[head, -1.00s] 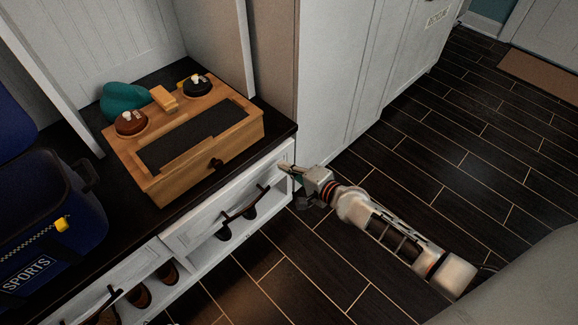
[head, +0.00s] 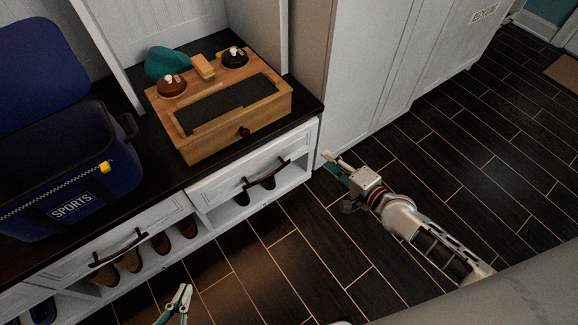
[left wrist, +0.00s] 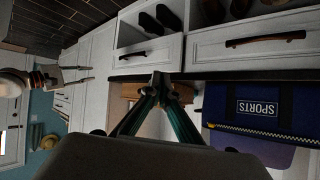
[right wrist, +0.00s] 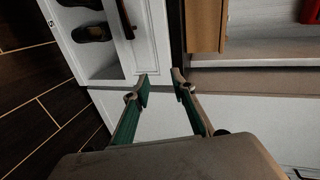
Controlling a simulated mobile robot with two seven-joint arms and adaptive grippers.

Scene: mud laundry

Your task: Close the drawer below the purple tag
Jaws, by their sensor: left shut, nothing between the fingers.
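No purple tag can be made out. A white drawer with a dark handle (head: 210,188) lies below the wooden box; its front looks about flush, though I cannot be sure. A second white drawer (head: 75,250) lies to its left, below the sports bag. Both drawers also show in the left wrist view, the right one (left wrist: 128,58) and the left one (left wrist: 225,45). My right gripper (head: 330,166) is open and empty, just right of the bench's right end. My left gripper (head: 183,292) is shut and empty, over the floor in front of the bench.
A blue sports bag (head: 50,160) and a wooden box (head: 205,150) with shoe-care items stand on the dark bench top. Open cubbies with several shoes (head: 160,243) sit under the drawers. A white cabinet (head: 370,80) is at right. Dark floor (head: 450,150) is free.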

